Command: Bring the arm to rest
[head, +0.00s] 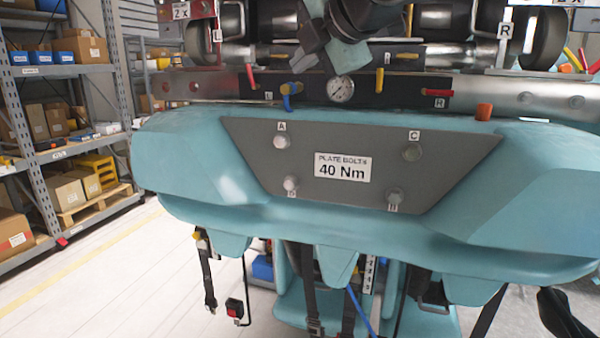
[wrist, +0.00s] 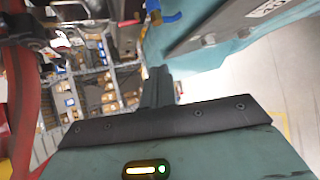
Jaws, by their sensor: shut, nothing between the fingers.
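My gripper (wrist: 158,76) shows in the wrist view, its fingers together above the dark edge of the green-grey palm, with nothing between them. In the head view my arm's end hangs at the top centre, in front of the train's upper frame and just above a round gauge (head: 341,89). The fingertips are hard to make out there. The teal coaster train front (head: 340,230) fills the middle of the head view, with a grey plate (head: 330,195) marked "PLATE BOLTS 40 Nm" and bolts lettered A and C at its top. The plate also shows in the wrist view (wrist: 225,25).
Metal shelves (head: 75,130) with boxes stand at the left. Straps hang below the train front. The pale floor (head: 120,270) at the lower left is mostly clear.

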